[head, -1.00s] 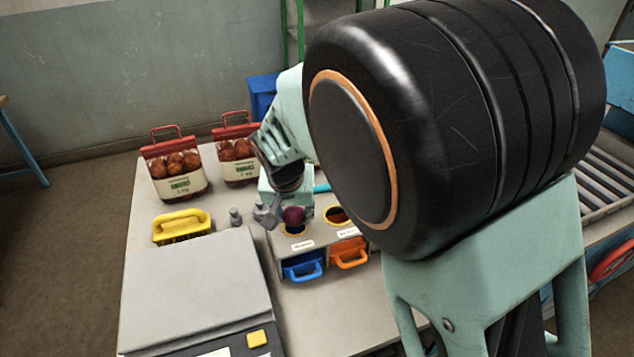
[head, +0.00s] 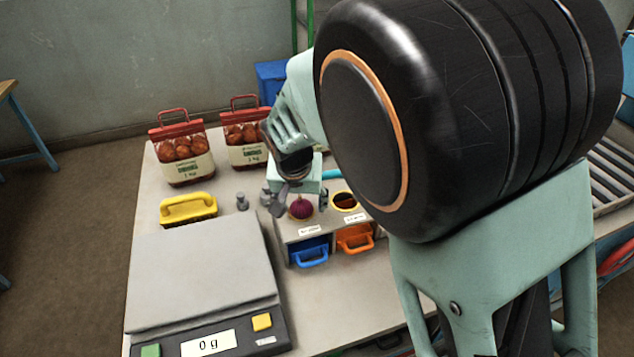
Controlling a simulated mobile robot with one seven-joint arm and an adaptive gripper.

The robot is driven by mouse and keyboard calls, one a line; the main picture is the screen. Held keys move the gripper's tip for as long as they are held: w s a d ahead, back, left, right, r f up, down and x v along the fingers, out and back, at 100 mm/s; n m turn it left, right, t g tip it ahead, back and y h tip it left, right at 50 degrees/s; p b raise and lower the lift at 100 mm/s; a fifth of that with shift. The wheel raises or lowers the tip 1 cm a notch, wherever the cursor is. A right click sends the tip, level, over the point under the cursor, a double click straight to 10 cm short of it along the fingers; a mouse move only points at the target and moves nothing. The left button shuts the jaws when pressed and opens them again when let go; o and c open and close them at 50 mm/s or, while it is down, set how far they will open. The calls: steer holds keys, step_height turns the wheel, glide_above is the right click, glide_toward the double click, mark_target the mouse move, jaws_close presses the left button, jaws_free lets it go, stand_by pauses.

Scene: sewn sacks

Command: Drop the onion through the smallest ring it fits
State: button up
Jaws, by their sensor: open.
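A dark red onion (head: 301,208) sits at the left ring of the grey sizing box, whose top plate (head: 292,236) carries labels too small to read. The onion covers most of that ring; I cannot tell how deep it sits. My gripper (head: 299,201) is open, its fingers on either side of the onion, with visible room beside it. The right ring (head: 346,200) shows as a dark opening with a yellow-orange rim. Below the plate are a blue drawer (head: 308,252) and an orange drawer (head: 355,239). My arm hides the back of the box and any further rings.
A scale (head: 200,275) reading 0 g fills the front left of the table. A yellow-handled item (head: 188,208) and a small grey weight (head: 242,202) stand behind it. Two sacks of onions, one left (head: 183,155) and one right (head: 244,138), stand at the back.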

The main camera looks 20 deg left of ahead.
steer(key=v, duration=1.2)
steer(key=shift+d+f, duration=0.1)
stand_by(0.4)
